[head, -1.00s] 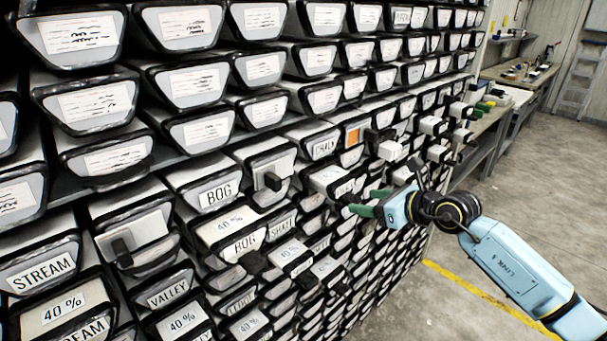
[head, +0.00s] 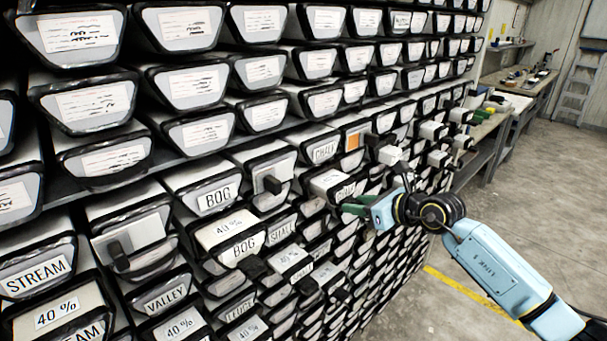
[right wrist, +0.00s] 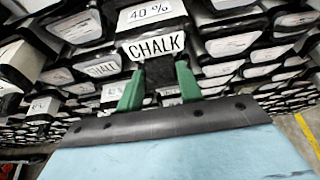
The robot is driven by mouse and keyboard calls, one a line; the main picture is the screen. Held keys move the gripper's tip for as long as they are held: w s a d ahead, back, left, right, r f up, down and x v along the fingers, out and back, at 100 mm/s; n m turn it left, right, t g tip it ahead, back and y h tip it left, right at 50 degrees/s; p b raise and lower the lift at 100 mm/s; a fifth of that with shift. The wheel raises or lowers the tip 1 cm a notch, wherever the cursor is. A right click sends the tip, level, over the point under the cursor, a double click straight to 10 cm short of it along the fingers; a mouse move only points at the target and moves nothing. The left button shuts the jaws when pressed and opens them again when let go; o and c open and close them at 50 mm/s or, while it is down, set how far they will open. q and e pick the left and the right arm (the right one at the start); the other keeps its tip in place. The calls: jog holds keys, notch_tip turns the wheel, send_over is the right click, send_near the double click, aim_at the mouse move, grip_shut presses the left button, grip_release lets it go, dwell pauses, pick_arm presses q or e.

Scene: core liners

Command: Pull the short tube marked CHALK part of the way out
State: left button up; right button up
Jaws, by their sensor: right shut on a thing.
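The short tube marked CHALK (head: 328,182) sits in the rack and stands out past some neighbours, its pale top showing. In the right wrist view its CHALK front label (right wrist: 155,47) is upright and readable, with a "40 %" label on top. My right gripper (head: 352,207) is at its front. In the right wrist view, its green fingers (right wrist: 158,82) are shut on the dark handle below the label. The exact contact is partly hidden. My left gripper is not in view.
Another front marked CHALK (head: 323,151) is just above. A BOG tube with a "40 %" top (head: 224,229) stands out at left. Tubes with dark handles crowd closely around. The floor (head: 500,220) at right is clear, and a workbench (head: 490,125) stands behind.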

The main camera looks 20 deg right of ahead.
grip_shut()
jog(key=shift+w+r, duration=0.1)
jog(key=shift+r, duration=0.2)
jog(key=shift+s+d+f, duration=0.1)
jog(key=shift+s+d, duration=0.05)
jog(key=shift+s, duration=0.05)
jog(key=s+d, duration=0.3)
jog(key=s, duration=0.6)
jog(key=shift+s+d+p, duration=0.2)
jog(key=shift+d+p, duration=0.15)
jog(key=o, duration=1)
grip_release()
jog(key=shift+f, duration=0.15)
jog(key=shift+c, duration=0.2)
